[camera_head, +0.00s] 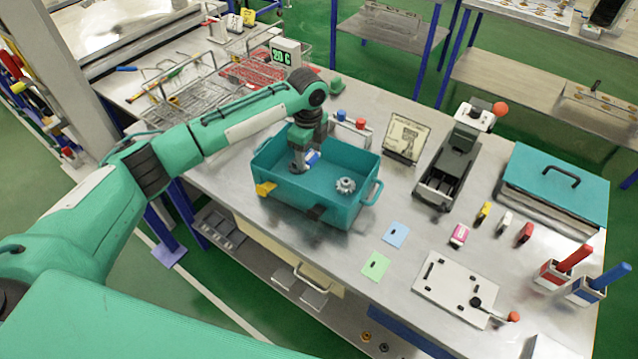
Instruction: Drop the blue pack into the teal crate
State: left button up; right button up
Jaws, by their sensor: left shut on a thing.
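The teal crate (340,207) stands open on the grey workbench, with yellow and black latches on its front and a handle at its right end. My left gripper (305,165) reaches down over the left part of the crate's opening. It is shut on the blue pack (313,157), a small blue and white thing partly hidden by the fingers. I cannot tell whether the pack touches the crate's floor. A grey gear (345,185) lies inside the crate to the right of the pack. My right gripper is not in view.
A teal lid (556,184) with a black handle lies at the right of the bench. Wire baskets (185,103) are at the left. Small coloured packs and a white plate (455,289) lie at the front right.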

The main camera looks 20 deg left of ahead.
pick_arm(q)
jog(key=o, duration=0.9)
jog(key=shift+o, duration=0.6)
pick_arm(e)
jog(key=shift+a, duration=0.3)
pick_arm(q)
jog(key=shift+r, duration=0.1)
notch_tip(320, 180, up, 14)
jog(key=b, duration=0.4)
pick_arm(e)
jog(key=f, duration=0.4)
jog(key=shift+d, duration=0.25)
pick_arm(q)
jog(key=shift+f, duration=0.25)
